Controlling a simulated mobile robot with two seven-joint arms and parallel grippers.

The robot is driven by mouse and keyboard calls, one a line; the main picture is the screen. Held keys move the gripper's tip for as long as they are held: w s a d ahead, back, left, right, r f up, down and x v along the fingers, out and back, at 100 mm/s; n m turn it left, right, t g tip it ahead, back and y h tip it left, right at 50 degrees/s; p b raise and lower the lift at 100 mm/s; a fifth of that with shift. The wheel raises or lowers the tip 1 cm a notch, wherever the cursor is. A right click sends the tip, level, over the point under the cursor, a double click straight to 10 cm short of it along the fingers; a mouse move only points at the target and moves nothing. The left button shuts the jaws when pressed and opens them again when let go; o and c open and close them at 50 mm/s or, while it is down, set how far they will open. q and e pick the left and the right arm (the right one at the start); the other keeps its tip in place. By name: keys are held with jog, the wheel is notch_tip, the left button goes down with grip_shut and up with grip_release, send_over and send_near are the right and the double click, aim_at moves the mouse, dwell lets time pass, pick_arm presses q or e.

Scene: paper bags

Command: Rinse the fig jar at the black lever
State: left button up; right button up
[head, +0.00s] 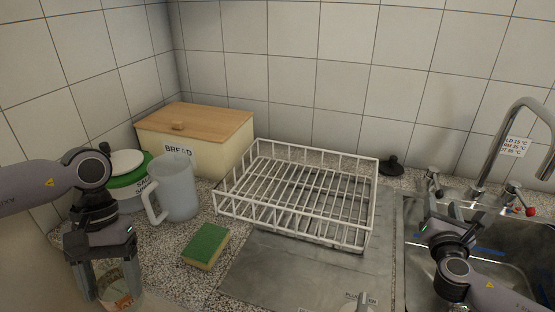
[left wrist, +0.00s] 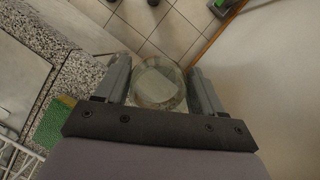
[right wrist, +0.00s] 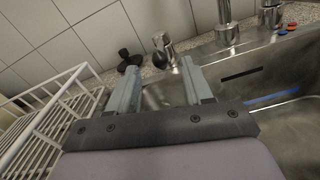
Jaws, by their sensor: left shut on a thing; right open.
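A clear glass jar with a paper label (head: 124,300), whose text I cannot read, is held in my left gripper (head: 112,278) at the lower left of the head view. The jar (left wrist: 160,85) is between the two fingers in the left wrist view. The black lever (right wrist: 160,41) is a black knob on a chrome valve behind the sink; its valve also shows in the head view (head: 433,181). My right gripper (right wrist: 160,68) is open and empty, its fingertips pointing at the valve from the front, apart from it as far as I can see.
A white dish rack (head: 365,215), a sponge (head: 206,246), a frosted jug (head: 175,188) and a bread box (head: 220,135) fill the counter. A black stopper (head: 391,166) stands near the wall.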

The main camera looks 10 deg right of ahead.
aim_at(438, 184)
jog(key=x, duration=0.8)
jog(key=shift+w+f, duration=0.1)
grip_shut()
